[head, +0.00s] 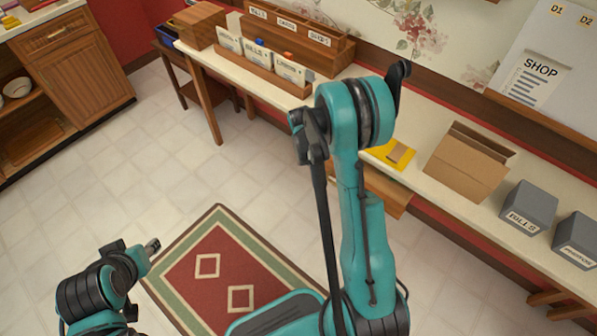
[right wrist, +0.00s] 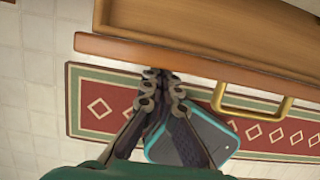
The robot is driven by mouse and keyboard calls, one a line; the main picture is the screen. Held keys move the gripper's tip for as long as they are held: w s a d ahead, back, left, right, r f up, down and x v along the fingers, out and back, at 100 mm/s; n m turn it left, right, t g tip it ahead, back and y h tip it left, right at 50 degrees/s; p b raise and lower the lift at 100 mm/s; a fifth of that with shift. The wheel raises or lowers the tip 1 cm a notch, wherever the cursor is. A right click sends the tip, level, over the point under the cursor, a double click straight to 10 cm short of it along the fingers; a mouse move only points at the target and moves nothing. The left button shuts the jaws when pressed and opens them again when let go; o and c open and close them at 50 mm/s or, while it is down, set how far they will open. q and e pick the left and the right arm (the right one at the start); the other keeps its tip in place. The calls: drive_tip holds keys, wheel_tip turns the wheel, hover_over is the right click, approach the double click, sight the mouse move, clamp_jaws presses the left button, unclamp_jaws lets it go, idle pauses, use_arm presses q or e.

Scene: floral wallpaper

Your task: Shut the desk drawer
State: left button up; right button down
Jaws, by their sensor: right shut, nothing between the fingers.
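The desk drawer (head: 383,193) is a brown wooden box pulled out from under the pale desk top (head: 415,175), partly hidden behind my right arm in the head view. In the right wrist view the drawer front (right wrist: 215,63) crosses the top of the picture, with a yellow handle (right wrist: 250,108) to the right. My right gripper (right wrist: 160,76) is shut and empty, its fingertips at the drawer front, left of the handle; I cannot tell whether they touch. It is hidden in the head view. My left gripper (head: 153,245) is over the floor at lower left, away from the drawer; its opening is unclear.
On the desk are a cardboard box (head: 468,160), a yellow item (head: 391,153), grey bins (head: 528,207) and a wooden organizer (head: 290,35). A red and green rug (head: 215,265) lies on the floor. A wooden cabinet (head: 75,65) stands at left.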

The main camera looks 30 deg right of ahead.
use_arm(q)
drive_tip(key=shift+f, duration=0.15)
use_arm(e)
drive_tip(key=w+d, duration=0.1)
drive_tip(key=d, duration=0.1)
drive_tip(key=w+d, duration=0.1)
drive_tip(key=d, duration=0.1)
drive_tip(key=w+d, duration=0.1)
drive_tip(key=d, duration=0.2)
drive_tip(key=shift+d, duration=0.1)
